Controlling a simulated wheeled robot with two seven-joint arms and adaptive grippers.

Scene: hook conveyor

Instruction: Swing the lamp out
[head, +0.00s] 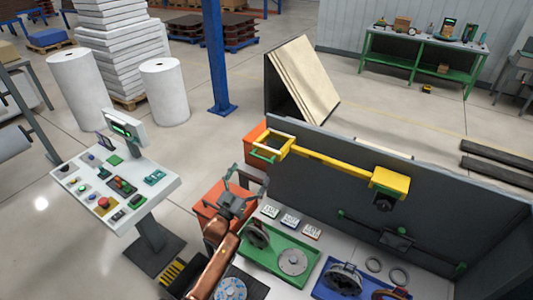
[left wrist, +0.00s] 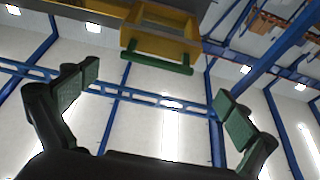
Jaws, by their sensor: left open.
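The lamp is a yellow arm (head: 335,163) running along the dark panel from a yellow block (head: 391,181) at its right. Its left end is an open yellow frame with a green handle (head: 264,156). In the left wrist view the yellow frame (left wrist: 160,45) and green handle (left wrist: 157,62) are ahead, above the space between the fingers. My left gripper (head: 243,180) is below and left of the handle, open and empty, apart from it. Its two green-padded fingers (left wrist: 153,100) are spread wide in the left wrist view. My right gripper is not in view.
The dark panel (head: 440,215) stands behind the bench with a green tray (head: 262,262) and a blue tray (head: 326,290). A control console (head: 118,180) stands at left. Orange boxes (head: 250,141) are close to my left gripper. A blue post (head: 216,60) rises behind.

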